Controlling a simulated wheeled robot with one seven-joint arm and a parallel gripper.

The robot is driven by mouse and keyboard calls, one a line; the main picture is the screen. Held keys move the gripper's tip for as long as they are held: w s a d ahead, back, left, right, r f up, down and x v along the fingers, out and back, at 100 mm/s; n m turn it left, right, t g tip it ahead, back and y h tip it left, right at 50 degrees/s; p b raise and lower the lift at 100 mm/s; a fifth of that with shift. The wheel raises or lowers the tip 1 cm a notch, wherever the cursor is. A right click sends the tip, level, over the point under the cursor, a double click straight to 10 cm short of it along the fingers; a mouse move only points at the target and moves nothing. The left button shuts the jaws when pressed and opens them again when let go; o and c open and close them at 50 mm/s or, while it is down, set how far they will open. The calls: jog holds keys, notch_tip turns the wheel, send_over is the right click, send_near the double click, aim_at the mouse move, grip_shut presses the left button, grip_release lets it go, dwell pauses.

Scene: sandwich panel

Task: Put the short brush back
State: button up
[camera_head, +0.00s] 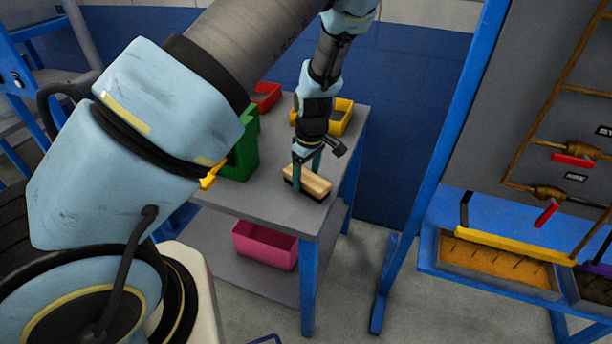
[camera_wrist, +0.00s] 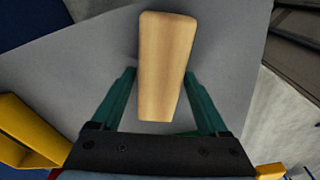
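The short brush (camera_head: 307,184) has a pale wooden block on top and a dark lower part. It lies on the grey table (camera_head: 262,208) near its front right corner. In the wrist view the brush (camera_wrist: 163,65) shows as a wooden block between the fingers. My gripper (camera_head: 307,165) is over the brush, pointing down. In the wrist view its two green fingers (camera_wrist: 160,85) stand apart on either side of the block, with a visible gap on each side. The brush's bristles are hidden in the wrist view.
A green bin (camera_head: 243,150), a red bin (camera_head: 266,96) and a yellow bin (camera_head: 340,117) stand on the table. A pink bin (camera_head: 265,245) sits on the lower shelf. A blue-framed panel (camera_head: 540,110) with valves and trays (camera_head: 497,262) stands at right, across a floor gap.

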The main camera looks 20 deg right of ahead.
aim_at(309, 177)
jog(key=shift+o, duration=0.9)
jog(key=shift+r, duration=0.15)
notch_tip(309, 177, up, 12)
jog(key=b, duration=0.1)
jog(key=s+a+r+m, duration=0.1)
jog(key=a+r+m, duration=0.1)
jog(key=a, duration=0.8)
jog(key=s+a+r+m, duration=0.1)
jog(key=a+r+m, duration=0.1)
jog(key=a, duration=0.8)
jog(key=s+a+r+m, duration=0.2)
jog(key=a+r, duration=0.1)
jog(key=a, duration=0.7)
jog(key=shift+r+m+t+h, duration=0.25)
jog(key=shift+m+t+h, duration=0.15)
jog(key=shift+a, duration=0.1)
